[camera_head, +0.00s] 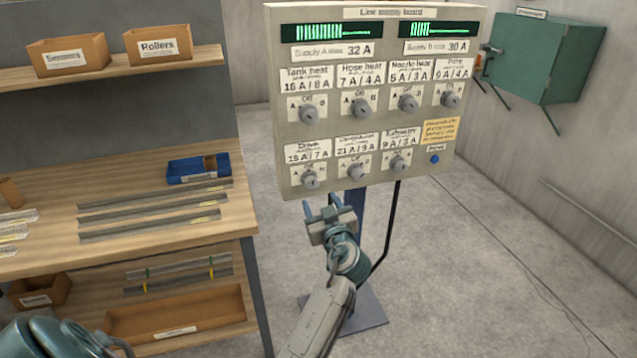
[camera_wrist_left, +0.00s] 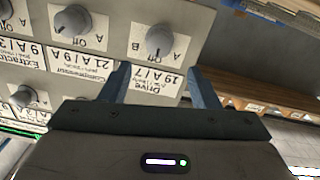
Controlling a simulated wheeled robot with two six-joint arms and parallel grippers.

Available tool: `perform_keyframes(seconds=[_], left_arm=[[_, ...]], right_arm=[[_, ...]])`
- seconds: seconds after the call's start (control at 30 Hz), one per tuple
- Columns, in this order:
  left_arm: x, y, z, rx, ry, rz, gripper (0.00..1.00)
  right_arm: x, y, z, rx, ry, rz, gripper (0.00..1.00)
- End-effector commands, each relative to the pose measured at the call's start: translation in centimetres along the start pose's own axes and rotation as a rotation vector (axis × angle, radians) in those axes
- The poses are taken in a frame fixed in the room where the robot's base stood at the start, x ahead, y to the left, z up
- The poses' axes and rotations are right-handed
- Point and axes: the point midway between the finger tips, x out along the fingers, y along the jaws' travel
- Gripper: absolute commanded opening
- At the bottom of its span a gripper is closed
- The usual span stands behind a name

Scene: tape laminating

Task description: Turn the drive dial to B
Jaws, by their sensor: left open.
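The drive dial (camera_head: 311,181) is a grey round knob at the lower left of the line supply board (camera_head: 283,120), under the label "Drive 19 A / 7 A". Off stands above it, with A and B at the sides. In the left wrist view, which shows the board upside down, the dial (camera_wrist_left: 159,40) lies beyond the two open fingers (camera_wrist_left: 162,78). My right gripper is not in view.
Several like dials share the board; the compressor dial (camera_head: 357,171) is nearest at the right. A blue button (camera_head: 435,159) sits at the lower right. A workbench (camera_head: 150,215) with metal strips stands left, a green cabinet (camera_head: 560,55) right. The floor before the board is clear.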

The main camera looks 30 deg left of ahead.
Motion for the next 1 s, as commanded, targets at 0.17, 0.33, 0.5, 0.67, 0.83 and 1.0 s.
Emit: perform_keyframes(seconds=[0.17,0.33,0.5,0.67,0.83,1.0], left_arm=[[3.8,0.1,-0.5,0.005,0.002,0.000,0.56],[6.4,0.1,-0.3,0.003,0.000,0.000,0.56],[7.8,0.1,-0.1,0.002,-0.001,0.001,0.56],[8.1,0.1,0.0,0.000,-0.001,0.002,0.56],[8.1,0.1,0.0,0.000,-0.001,0.002,0.54],[8.0,0.1,0.0,0.001,-0.001,0.002,0.21]], right_arm=[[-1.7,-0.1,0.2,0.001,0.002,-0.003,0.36],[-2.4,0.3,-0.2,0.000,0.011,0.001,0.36],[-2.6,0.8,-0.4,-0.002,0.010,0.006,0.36],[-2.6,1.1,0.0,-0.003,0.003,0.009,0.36],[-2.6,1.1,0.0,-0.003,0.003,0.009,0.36],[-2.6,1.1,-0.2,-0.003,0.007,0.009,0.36]])
